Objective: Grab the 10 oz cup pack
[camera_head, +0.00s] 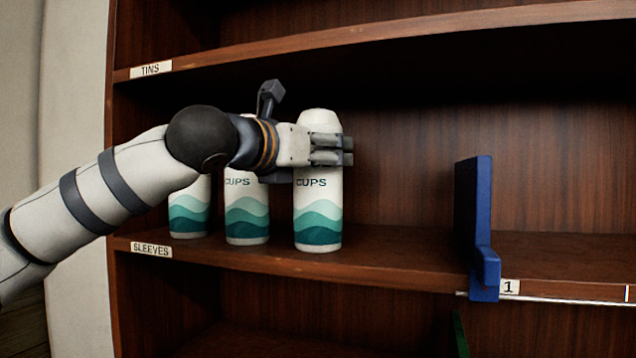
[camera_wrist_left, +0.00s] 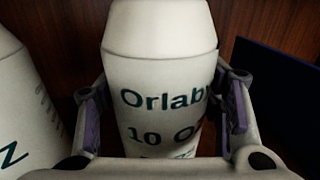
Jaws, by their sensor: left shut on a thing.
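The 10 oz cup pack (camera_head: 318,212) is a white sleeve with teal waves and the word CUPS, upright on the middle shelf at the right end of a row of similar packs. In the left wrist view its label (camera_wrist_left: 160,112) reads "10 O", cut off at the edge. My left gripper (camera_head: 330,150) is shut around the upper part of this pack; its fingers (camera_wrist_left: 165,115) are on both sides of it. The pack's base appears to be at shelf level; I cannot tell whether it touches. My right gripper is not in view.
Two similar packs, one in the middle (camera_head: 246,212) and one at the left (camera_head: 189,212), stand on the same shelf (camera_head: 390,264). A blue divider (camera_head: 473,225) stands to the right, with clear shelf before it. The upper shelf (camera_head: 400,32) is above my arm.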

